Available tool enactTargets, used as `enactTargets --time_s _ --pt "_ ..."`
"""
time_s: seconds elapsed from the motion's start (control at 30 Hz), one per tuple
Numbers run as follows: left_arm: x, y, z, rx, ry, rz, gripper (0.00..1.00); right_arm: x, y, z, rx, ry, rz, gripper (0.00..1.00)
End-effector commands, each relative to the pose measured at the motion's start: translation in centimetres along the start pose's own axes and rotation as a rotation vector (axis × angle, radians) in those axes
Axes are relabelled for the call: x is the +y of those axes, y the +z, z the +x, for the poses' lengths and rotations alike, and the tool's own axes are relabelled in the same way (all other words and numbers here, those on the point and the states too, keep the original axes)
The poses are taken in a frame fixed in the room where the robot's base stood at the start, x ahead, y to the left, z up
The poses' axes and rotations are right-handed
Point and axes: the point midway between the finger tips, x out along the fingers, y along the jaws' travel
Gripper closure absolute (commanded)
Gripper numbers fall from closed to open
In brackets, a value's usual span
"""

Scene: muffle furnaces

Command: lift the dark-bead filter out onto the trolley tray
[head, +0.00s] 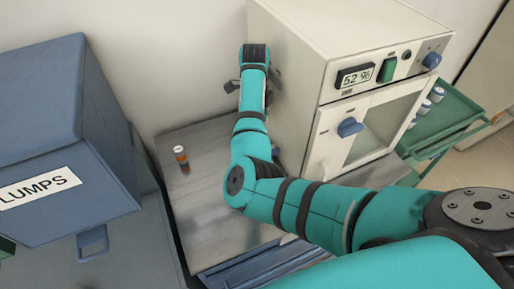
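My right gripper (254,84) is at the cabinet's left side near the wall. Its wrist hides the fingertips, and dark finger parts show on both sides. My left gripper is not in view.
The white cabinet (345,35) has a display, a blue-handled windowed door (372,130) that looks closed, and a blue knob. A blue bin marked LUMPS (60,130) stands at the left. The bench (205,215) is mostly clear between them.

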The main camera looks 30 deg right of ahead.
Motion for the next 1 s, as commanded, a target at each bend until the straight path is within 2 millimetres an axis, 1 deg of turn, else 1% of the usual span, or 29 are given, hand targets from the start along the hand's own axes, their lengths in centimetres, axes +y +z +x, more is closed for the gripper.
enactTargets --time_s 0.03,0.1,0.2,0.3,0.43,0.53,0.67,0.7,0.8,0.9,1.0 --pt "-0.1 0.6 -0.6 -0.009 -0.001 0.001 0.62 0.1 -0.2 1.0 0.004 0.004 -0.001 0.41" --pt "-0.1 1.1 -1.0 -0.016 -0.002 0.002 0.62 0.0 -0.1 2.4 0.004 0.002 -0.001 0.41" --pt "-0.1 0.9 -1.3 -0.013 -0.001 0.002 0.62 0.0 -0.1 4.2 0.002 0.001 0.0 0.41" --pt "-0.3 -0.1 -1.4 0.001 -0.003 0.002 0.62 0.0 -0.1 5.3 0.001 0.0 -0.001 0.41" --pt "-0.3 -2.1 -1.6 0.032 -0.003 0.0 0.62 0.0 -0.1 6.0 0.001 0.0 0.0 0.41" --pt "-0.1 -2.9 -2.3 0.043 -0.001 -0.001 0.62 0.1 -0.4 6.8 0.001 0.002 0.0 0.41" --pt "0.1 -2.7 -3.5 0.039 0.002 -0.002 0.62 0.4 -1.1 8.7 0.003 0.002 0.0 0.41" --pt "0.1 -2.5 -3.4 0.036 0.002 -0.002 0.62 0.3 -1.0 9.5 0.002 0.0 -0.001 0.41" --pt "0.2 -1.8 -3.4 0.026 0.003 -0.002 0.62 0.3 -0.9 10.7 0.001 0.001 -0.001 0.41" --pt "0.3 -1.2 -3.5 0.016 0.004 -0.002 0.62 0.3 -0.9 11.2 -0.001 0.0 0.001 0.41" --pt "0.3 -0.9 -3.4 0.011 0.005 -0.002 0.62 0.3 -0.9 11.2 -0.001 -0.001 0.001 0.41"
